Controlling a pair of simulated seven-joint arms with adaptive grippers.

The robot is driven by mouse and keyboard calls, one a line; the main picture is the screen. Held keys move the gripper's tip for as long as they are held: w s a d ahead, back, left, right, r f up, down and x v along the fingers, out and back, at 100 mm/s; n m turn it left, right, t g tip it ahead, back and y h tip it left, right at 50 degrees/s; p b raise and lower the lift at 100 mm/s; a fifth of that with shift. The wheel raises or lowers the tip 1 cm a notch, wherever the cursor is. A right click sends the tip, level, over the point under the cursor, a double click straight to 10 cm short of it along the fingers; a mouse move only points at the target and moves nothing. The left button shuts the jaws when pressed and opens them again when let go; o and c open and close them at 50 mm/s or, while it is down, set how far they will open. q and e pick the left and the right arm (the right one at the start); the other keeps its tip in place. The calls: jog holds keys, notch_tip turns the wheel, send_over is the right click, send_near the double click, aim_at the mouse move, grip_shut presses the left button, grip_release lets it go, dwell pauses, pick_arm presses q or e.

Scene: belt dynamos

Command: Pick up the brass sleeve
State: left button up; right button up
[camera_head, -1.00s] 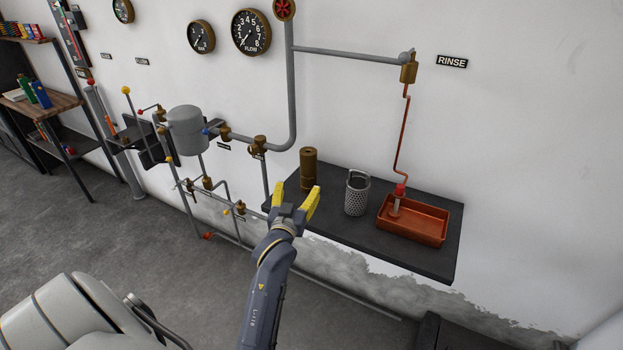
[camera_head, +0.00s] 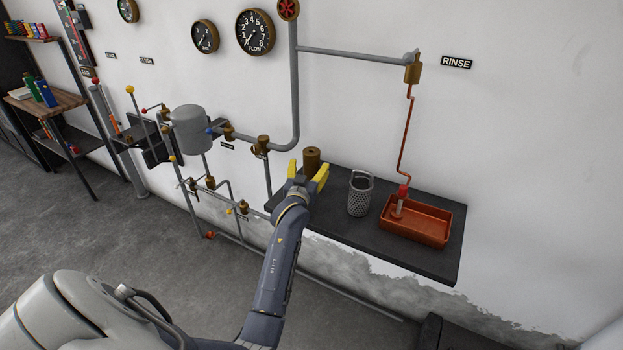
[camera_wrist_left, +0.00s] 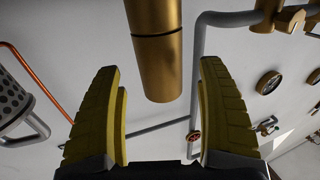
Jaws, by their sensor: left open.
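The brass sleeve (camera_head: 312,159) is an upright brass cylinder at the left end of the dark shelf (camera_head: 425,262). Its lower part is hidden behind my left gripper (camera_head: 307,174) in the head view. In the left wrist view the sleeve (camera_wrist_left: 157,55) shows large, with a dark groove around it. There the yellow fingers of my left gripper (camera_wrist_left: 160,115) stand apart, one on each side of the sleeve's line, with clear gaps and no visible contact. My left gripper is open and empty. My right gripper is not in view.
A perforated metal basket (camera_head: 359,195) stands on the shelf right of the sleeve; it also shows in the left wrist view (camera_wrist_left: 15,105). An orange-red tray (camera_head: 418,222) sits at the shelf's right. Grey pipes (camera_head: 295,90) and brass valves (camera_head: 262,146) run along the wall to the left.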

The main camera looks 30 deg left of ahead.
pick_arm(q)
jog(key=shift+x, duration=2.05)
jog(key=shift+r, duration=0.1)
grip_shut()
jog(key=shift+r, duration=0.1)
